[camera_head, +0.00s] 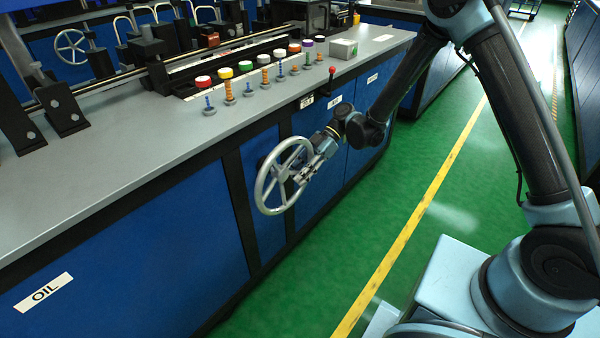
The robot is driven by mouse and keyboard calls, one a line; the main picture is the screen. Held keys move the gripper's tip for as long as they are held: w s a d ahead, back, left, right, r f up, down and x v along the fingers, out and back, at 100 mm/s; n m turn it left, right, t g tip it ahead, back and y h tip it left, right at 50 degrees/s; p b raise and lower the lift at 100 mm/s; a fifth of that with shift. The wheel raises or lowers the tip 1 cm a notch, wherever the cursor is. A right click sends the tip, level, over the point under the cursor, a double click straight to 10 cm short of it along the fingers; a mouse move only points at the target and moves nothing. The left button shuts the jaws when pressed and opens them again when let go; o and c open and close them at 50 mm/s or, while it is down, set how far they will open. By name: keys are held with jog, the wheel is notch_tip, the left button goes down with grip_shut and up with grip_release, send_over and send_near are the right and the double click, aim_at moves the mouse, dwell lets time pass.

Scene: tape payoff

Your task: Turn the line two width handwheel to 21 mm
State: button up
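A grey spoked handwheel (266,187) stands out from the blue front of the long machine bench, near the middle of the picture. My gripper (302,178) is at the right side of its rim, with the fingers at or touching the rim. The fingers are small here, and I cannot tell whether they are closed on it. No width scale or reading in millimetres is legible. A second spoked handwheel (71,46) shows on a machine at the back left.
The grey bench top (120,165) overhangs the blue panels. Several coloured knobs on small posts, a grey box (344,48) and a red-tipped lever (332,72) are near its right part. An OIL label (43,291) is at lower left. Green floor (430,215) right of the bench is clear.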

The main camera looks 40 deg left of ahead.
jog(key=v, duration=1.2)
jog(key=shift+d, duration=0.1)
dwell(0.4)
jog(key=w+d+r+m+t+y, duration=0.1)
jog(key=w+d+r+m+t, duration=0.1)
jog(key=w+d+r+m, duration=0.4)
jog(key=w+d+r+m+t+y, duration=0.1)
jog(key=w+d+r+m+t, duration=0.1)
jog(key=w+d+r, duration=0.45)
jog(key=w+d+r+m+t, duration=0.15)
jog(key=d+m+t, duration=0.4)
jog(key=d, duration=1.25)
jog(key=s+d+f+m+t+h, duration=0.1)
jog(key=s+d+m, duration=0.3)
jog(key=d, duration=0.6)
jog(key=s+d+f+m+t+h, duration=0.1)
jog(key=s+d+f+m+h, duration=0.1)
jog(key=d+m, duration=0.6)
jog(key=s+d+f+m+t+h, duration=0.1)
jog(key=s+d+m, duration=0.5)
jog(key=d, duration=0.8)
notch_tip(320, 180, down, 2)
jog(key=shift+f+t+h, duration=0.2)
jog(key=shift+t+h, duration=0.2)
jog(key=shift+t, duration=0.15)
